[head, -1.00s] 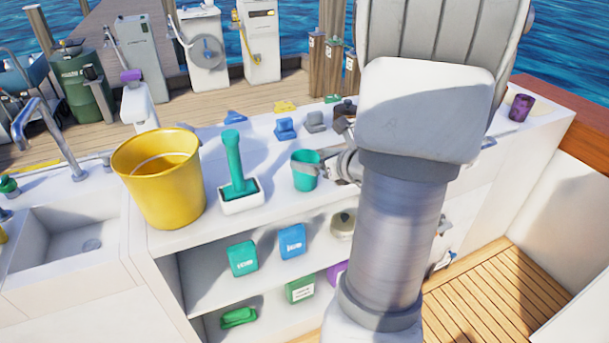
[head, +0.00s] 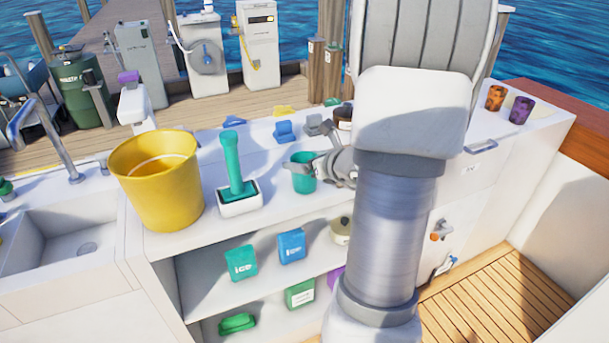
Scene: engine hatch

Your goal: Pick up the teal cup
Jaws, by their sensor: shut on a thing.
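The teal cup (head: 304,184) stands on the white counter, right of the teal-handled brush in its white holder. My gripper (head: 305,168) reaches in from the right at the cup's upper part, with one finger showing across its rim on the left. It is shut on the cup. My arm hides part of the far finger and the counter behind it. I cannot tell whether the cup's base is clear of the counter.
The teal-handled brush (head: 235,168) and a yellow bucket (head: 160,190) stand left of the cup. Small blue (head: 284,131) and grey (head: 315,125) items lie behind it. Orange (head: 496,97) and purple (head: 520,110) cups stand at the far right.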

